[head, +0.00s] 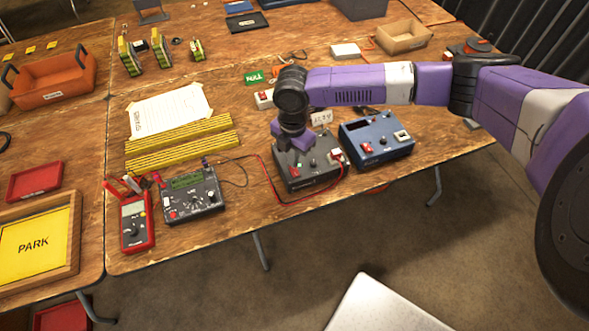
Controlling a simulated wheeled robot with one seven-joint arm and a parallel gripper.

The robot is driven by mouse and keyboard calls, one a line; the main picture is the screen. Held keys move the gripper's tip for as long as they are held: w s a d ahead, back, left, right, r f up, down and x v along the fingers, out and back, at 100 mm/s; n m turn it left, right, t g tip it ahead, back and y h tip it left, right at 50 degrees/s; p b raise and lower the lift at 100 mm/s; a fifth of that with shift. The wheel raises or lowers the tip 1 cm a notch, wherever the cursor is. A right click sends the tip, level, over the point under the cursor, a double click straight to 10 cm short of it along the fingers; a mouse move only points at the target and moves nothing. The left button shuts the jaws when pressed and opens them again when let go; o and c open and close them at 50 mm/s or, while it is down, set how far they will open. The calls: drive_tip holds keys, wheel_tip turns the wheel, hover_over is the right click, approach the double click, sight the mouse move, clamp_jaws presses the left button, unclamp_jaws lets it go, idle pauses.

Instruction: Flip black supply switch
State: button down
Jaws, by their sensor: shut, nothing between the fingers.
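The black supply (318,180) is a dark box on the wooden table, right of the middle of the head view. A red switch (295,172) shows on the left of its top panel, with knobs beside it. Another red and white part (337,156) shows at its right side. My gripper (292,148) points down over the back left part of the black supply and is shut and empty. It hides part of that panel. I cannot tell whether it touches the box, nor which way the switch is set.
A blue supply (378,143) stands close to the right of the black one. A red cable (268,178) loops at its left. A grey meter box (192,195) and a red multimeter (137,222) stand further left. Yellow striped bars (180,145) lie behind them.

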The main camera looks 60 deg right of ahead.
drive_tip(key=shift+f+b, duration=0.5)
drive_tip(key=shift+f, duration=0.4)
idle(0.6)
drive_tip(key=shift+r+p, duration=3.15)
drive_tip(key=shift+r, duration=0.45)
drive_tip(key=shift+f, duration=0.1)
